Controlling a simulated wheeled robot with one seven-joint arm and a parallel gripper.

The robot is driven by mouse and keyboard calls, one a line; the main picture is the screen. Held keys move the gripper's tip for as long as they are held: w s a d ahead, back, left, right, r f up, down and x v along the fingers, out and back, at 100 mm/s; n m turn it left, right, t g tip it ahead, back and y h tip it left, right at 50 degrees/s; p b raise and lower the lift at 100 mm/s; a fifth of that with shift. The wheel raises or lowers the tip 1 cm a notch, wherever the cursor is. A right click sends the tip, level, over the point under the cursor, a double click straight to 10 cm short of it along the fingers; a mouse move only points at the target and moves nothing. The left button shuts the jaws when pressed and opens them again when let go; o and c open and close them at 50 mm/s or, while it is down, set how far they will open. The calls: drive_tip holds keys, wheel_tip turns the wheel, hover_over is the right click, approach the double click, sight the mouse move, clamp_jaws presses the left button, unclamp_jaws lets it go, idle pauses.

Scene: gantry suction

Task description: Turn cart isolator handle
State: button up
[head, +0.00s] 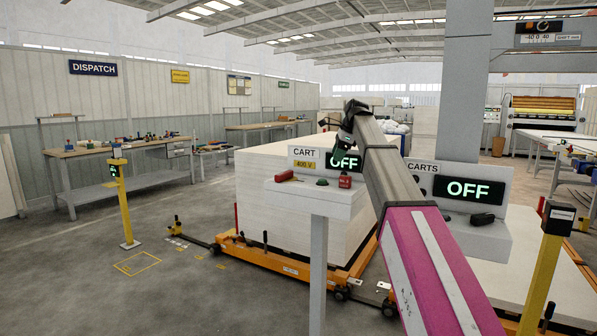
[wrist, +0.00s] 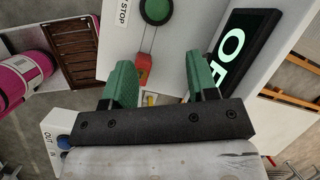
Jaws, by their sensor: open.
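The cart panel (head: 312,201) stands on a grey post, with a CART 400 V sign and a lit OFF display (head: 346,163). A red lever-like handle (head: 285,175) lies at its left end. A small red labelled block (head: 345,182) sits at its right, beside a green button (head: 322,182). I cannot tell for certain which red part is the isolator handle. My gripper (head: 345,137) is above the panel. In the wrist view my gripper (wrist: 160,80) is open, its green fingers apart. A red part (wrist: 143,70) shows between and beyond them, closer to the left finger; contact is not visible.
A second panel with a CARTS sign and OFF display (head: 468,189) stands close on the right. A pale board stack (head: 262,205) on an orange cart (head: 285,256) is behind the post. A yellow post (head: 127,205) stands left. Floor at left is largely clear.

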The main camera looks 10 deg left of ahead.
drive_tip(key=w+a+n+h, duration=0.1)
drive_tip(key=w+a+n, duration=0.2)
drive_tip(key=a, duration=0.3)
drive_tip(key=w+a+n+h, duration=0.1)
drive_tip(key=w+a+n, duration=0.1)
drive_tip(key=a+n, duration=0.3)
drive_tip(key=n+g+h, duration=0.1)
drive_tip(key=n+h, duration=0.1)
drive_tip(key=n, duration=0.2)
hover_over(286, 172)
wheel_tip(286, 172, down, 10)
drive_tip(key=shift+w+a, duration=0.1)
clamp_jaws()
